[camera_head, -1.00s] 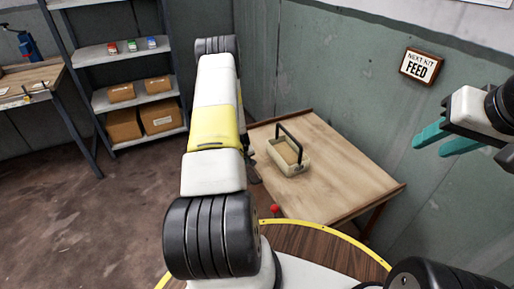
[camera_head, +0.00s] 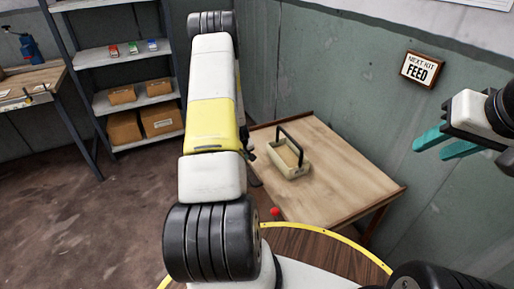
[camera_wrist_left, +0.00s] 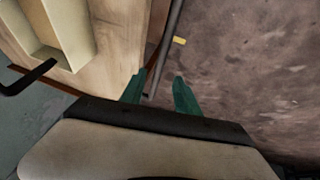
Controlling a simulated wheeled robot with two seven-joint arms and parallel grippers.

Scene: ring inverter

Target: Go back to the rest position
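My left arm reaches forward across the middle of the head view and mostly hides its own gripper there. In the left wrist view my left gripper (camera_wrist_left: 159,86) shows two green fingers with a gap and nothing between them. It hangs near the table's edge, apart from the cream caddy (camera_wrist_left: 60,32). My right gripper (camera_head: 428,150) is raised at the right of the head view, with its teal fingers apart and empty.
The cream caddy (camera_head: 288,165) with a dark handle stands upright on the wooden table (camera_head: 340,190). A shelf unit (camera_head: 115,55) with boxes stands at the back left, and a workbench (camera_head: 30,78) at far left. A sign (camera_head: 422,68) hangs on the wall. Floor at left is clear.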

